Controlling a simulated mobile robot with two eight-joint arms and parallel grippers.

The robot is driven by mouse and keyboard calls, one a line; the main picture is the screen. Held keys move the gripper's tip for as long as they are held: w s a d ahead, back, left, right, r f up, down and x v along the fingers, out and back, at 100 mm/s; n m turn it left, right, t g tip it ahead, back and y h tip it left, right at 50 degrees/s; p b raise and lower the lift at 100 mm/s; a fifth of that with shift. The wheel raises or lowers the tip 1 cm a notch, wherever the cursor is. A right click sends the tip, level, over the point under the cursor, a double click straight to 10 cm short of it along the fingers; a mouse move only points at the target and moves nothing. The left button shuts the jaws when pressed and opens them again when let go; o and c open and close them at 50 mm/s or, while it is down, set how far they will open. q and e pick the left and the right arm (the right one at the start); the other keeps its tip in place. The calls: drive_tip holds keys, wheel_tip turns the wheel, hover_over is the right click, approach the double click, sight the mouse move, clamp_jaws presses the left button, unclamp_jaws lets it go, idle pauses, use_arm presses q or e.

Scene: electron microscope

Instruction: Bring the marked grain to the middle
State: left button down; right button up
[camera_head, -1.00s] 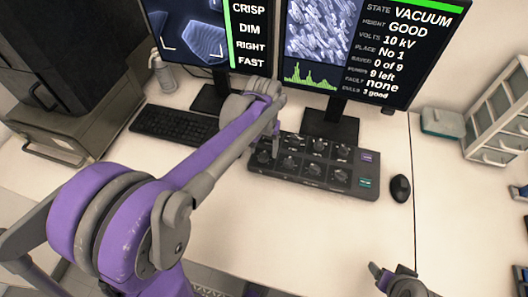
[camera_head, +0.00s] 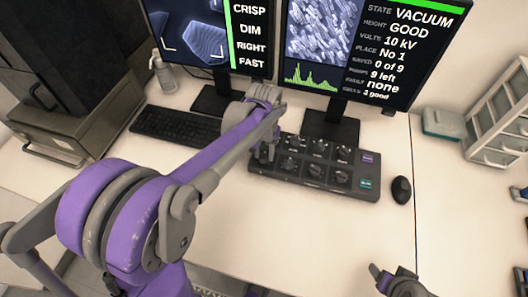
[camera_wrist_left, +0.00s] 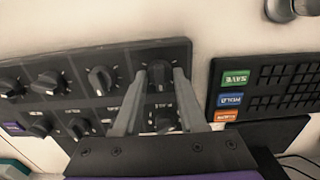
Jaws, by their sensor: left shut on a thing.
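A blue-lit grain picture (camera_head: 198,47) fills the left monitor, with white corner marks and the words CRISP, DIM, RIGHT and FAST beside it. The dark knob panel (camera_head: 312,186) lies on the desk below the monitors. My left gripper (camera_head: 268,152) is at the panel's left end. In the left wrist view its two grey fingers (camera_wrist_left: 161,78) are shut around a black knob (camera_wrist_left: 160,74) at the panel's end. The knob's label is not readable. My right gripper (camera_head: 383,279) is low at the right over the desk, and its finger opening is unclear.
A keyboard (camera_head: 176,124) lies left of the panel and a mouse (camera_head: 401,189) right of it. The right monitor (camera_head: 367,40) shows status text. The front desk is clear.

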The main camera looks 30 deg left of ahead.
sight(264, 155)
use_arm(q)
drive_tip(key=shift+m, duration=0.4)
drive_tip(key=m, duration=0.3)
drive_tip(key=shift+m, duration=0.3)
use_arm(e)
drive_tip(key=shift+r, duration=0.15)
use_arm(q)
drive_tip(key=shift+m, duration=2.1)
use_arm(e)
drive_tip(key=shift+r, duration=0.1)
use_arm(q)
drive_tip(key=shift+c, duration=2.4)
unclamp_jaws()
drive_tip(key=shift+r, duration=0.1)
wheel_tip(264, 155, up, 11)
drive_tip(key=p, duration=0.1)
drive_tip(key=shift+f+p, duration=0.2)
drive_tip(key=shift+p, duration=0.15)
use_arm(e)
drive_tip(key=shift+w+r, duration=0.1)
drive_tip(key=shift+r, duration=0.55)
